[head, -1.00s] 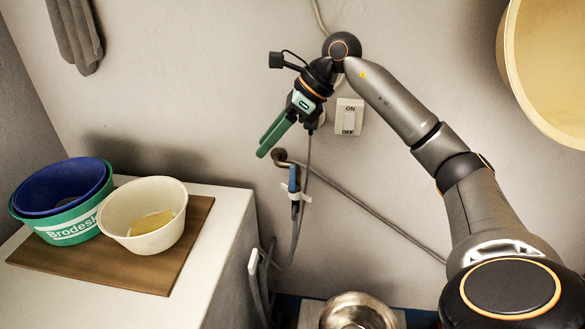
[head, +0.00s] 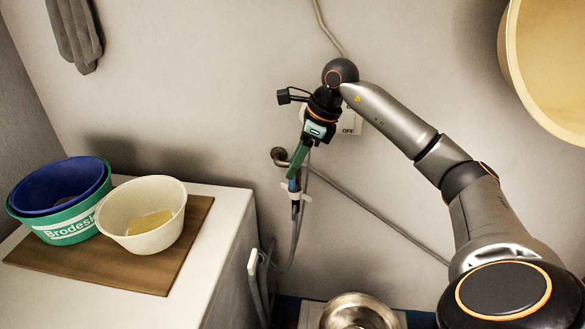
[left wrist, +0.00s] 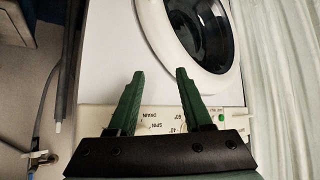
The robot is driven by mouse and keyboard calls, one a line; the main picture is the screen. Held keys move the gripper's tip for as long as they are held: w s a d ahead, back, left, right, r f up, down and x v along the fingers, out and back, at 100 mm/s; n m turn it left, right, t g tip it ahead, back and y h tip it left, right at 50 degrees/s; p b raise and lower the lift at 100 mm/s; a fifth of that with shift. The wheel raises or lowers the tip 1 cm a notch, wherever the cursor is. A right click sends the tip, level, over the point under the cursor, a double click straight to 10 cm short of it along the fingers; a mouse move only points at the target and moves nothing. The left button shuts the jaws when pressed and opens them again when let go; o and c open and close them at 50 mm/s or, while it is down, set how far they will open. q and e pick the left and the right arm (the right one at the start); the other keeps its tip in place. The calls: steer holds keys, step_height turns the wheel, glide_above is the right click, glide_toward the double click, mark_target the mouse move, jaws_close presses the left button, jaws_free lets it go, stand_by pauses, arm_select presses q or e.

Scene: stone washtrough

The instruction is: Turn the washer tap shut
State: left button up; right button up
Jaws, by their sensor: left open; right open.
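The washer tap (head: 279,155) sticks out of the wall in the head view, with a round metal flange. A grey hose hangs from its white collar (head: 297,195). My right gripper (head: 293,174) points down, its green fingers in front of the tap body beside the blue handle, most of which they hide. It is open; I cannot tell whether the fingers touch the handle. My left gripper (left wrist: 158,73) shows only in the left wrist view, open and empty, in front of a white washer (left wrist: 120,45) with a round door and a labelled control panel.
A wooden board (head: 185,240) on the white top carries nested blue and green tubs (head: 65,230) and a cream bowl (head: 145,240) holding a yellow block. An ON/OFF switch (head: 348,127) is partly behind my right gripper. A steel bowl (head: 358,305) stands below.

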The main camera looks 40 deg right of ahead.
steer(key=shift+x, duration=0.8)
steer(key=shift+c, duration=0.2)
jaws_close()
stand_by(0.7)
